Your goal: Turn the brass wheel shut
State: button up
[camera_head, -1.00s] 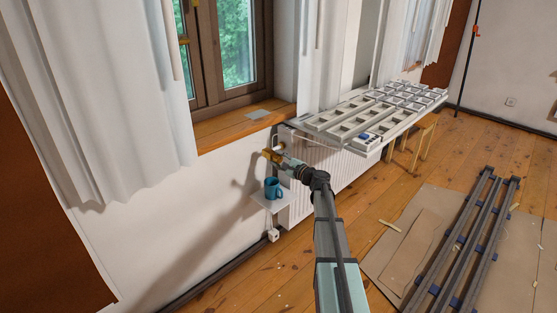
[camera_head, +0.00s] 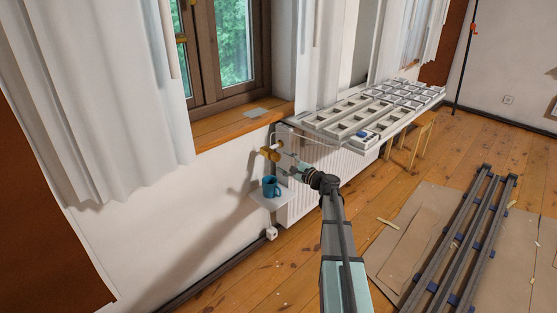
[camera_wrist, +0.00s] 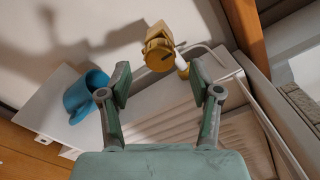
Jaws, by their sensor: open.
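The brass wheel (camera_head: 268,154) is at the upper end of the radiator, below the window sill. In the wrist view the brass wheel (camera_wrist: 158,54) shows as a round cap with a dark mark on its face, on a brass body. My gripper (camera_wrist: 160,82) is open and empty. The wheel lies ahead of its fingertips, centred between them in the picture, with a gap visible. In the head view my gripper (camera_head: 285,161) is just right of the wheel, and its fingers are small and hard to make out.
A blue mug (camera_head: 271,187) stands on a small white shelf (camera_head: 262,199) below the wheel, also left of the fingers in the wrist view (camera_wrist: 84,95). The white radiator (camera_head: 310,185) and a table of grey frames (camera_head: 340,128) lie to the right.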

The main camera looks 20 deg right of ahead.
jog(key=v, duration=0.6)
jog(key=shift+s, duration=0.35)
jog(key=s+a+f+n+g+y, duration=0.1)
jog(key=s+a+f+n+g, duration=0.45)
jog(key=s+a+f, duration=0.35)
jog(key=s+a+f+n+g+y, duration=0.2)
jog(key=s+a+f+n+g, duration=0.4)
jog(key=f, duration=0.5)
jog(key=s+a+f+n+g+h, duration=0.15)
jog(key=s+a+f+g, duration=0.3)
jog(key=s, duration=0.55)
jog(key=s+a+f+n+g+h, duration=0.1)
jog(key=s+a+f+n+g, duration=0.25)
jog(key=s, duration=0.55)
jog(key=s+a+f+g+h, duration=0.1)
jog(key=s+a+f+g, duration=0.3)
jog(key=s+f, duration=0.45)
jog(key=s+a+n+g+h, duration=0.2)
jog(key=s+g+h, duration=0.1)
jog(key=s, duration=0.7)
jog(key=s+a+n+g+h, duration=0.1)
jog(key=s+n+g+h, duration=0.15)
jog(key=s, duration=0.75)
jog(key=w+r+t+p, duration=0.2)
jog(key=r+p, duration=0.6)
jog(key=p, duration=0.4)
jog(key=w+r+t+p, duration=0.3)
jog(key=r+p, duration=0.5)
jog(key=p, duration=0.5)
